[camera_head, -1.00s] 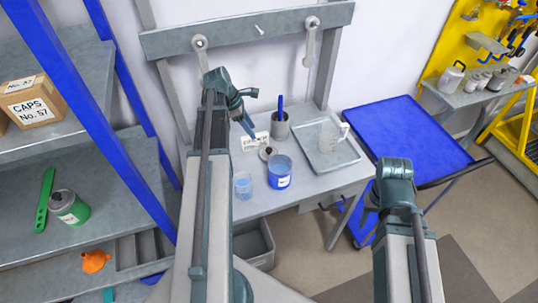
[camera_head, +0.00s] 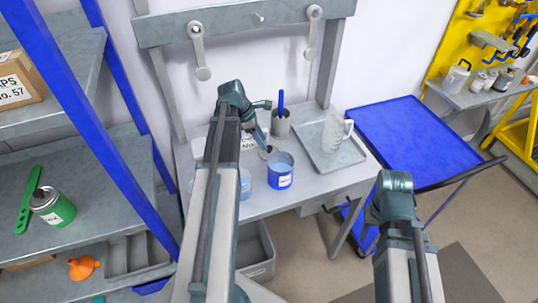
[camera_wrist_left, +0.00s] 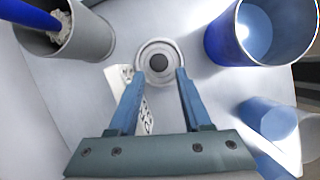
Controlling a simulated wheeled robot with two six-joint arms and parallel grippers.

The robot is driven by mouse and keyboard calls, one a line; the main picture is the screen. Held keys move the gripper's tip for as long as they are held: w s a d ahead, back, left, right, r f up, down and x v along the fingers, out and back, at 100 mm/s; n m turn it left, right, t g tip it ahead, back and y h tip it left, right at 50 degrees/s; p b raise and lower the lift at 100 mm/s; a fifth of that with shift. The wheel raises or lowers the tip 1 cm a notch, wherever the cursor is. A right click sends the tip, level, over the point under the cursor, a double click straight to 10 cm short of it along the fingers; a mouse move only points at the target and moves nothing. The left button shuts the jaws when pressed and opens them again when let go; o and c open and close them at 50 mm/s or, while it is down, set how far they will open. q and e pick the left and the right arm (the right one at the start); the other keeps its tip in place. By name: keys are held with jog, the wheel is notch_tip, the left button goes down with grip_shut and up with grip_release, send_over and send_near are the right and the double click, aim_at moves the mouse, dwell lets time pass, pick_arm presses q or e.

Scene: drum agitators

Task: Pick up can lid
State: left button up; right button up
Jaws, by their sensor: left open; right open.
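The can lid, a round pale metal disc with a dark knob, lies on the grey workbench and shows in the left wrist view (camera_wrist_left: 158,62). In the head view the lid (camera_head: 266,152) is small and partly covered by my left gripper (camera_head: 263,142). My left gripper is open and empty. In the left wrist view its two blue fingers (camera_wrist_left: 158,74) point at the lid, one tip toward each side of it; whether they touch it I cannot tell. My right arm shows at the lower right, but its gripper is not visible.
A blue can (camera_head: 281,171) stands right of the lid, and a grey cup (camera_head: 280,124) with a blue-handled tool behind it. A white label card (camera_wrist_left: 146,112) lies partly under my left fingers. A grey tray (camera_head: 346,163) with a clear jug is further right, beside a blue cart (camera_head: 410,130).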

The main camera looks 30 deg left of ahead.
aim_at(269, 151)
pick_arm(q)
jog(key=b+x, duration=0.3)
jog(key=x, duration=0.1)
jog(key=shift+w+d, duration=0.15)
jog(key=shift+r, duration=0.1)
grip_shut()
